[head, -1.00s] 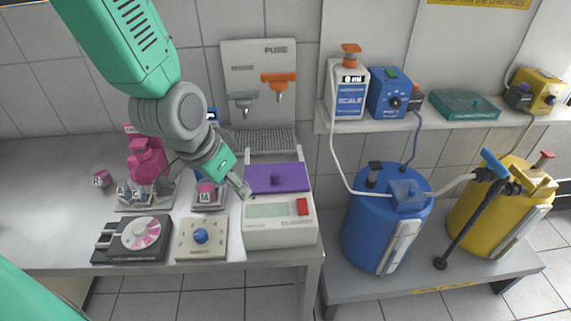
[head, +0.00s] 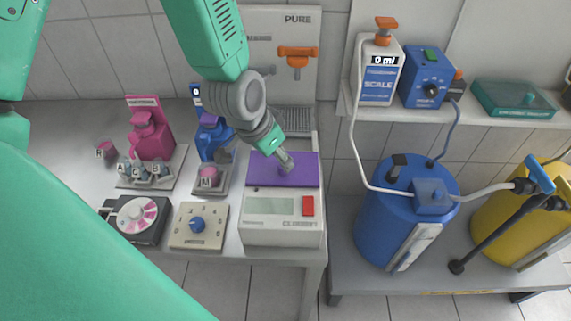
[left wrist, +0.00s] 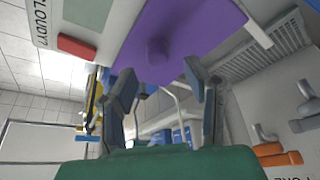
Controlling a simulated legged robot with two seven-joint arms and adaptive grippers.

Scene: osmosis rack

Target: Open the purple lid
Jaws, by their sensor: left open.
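The purple lid (head: 262,170) lies closed on the back part of the white device (head: 268,230) with a grey display and a red button. It has a small round purple knob, which the gripper partly hides in the head view. My left gripper (head: 288,163) is over the lid beside the knob. In the left wrist view my left gripper (left wrist: 160,85) is open and its two fingers stand apart, with the purple lid (left wrist: 195,30) and its knob (left wrist: 158,50) beyond them. Whether a finger touches the knob cannot be told. My right gripper cannot be made out.
A dial box (head: 197,238), a disc device (head: 135,220), a pink dispenser (head: 152,138) and a blue one (head: 208,138) stand to the left. A blue barrel (head: 385,225) stands on the lower bench at right. A large green arm part of mine covers the lower left.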

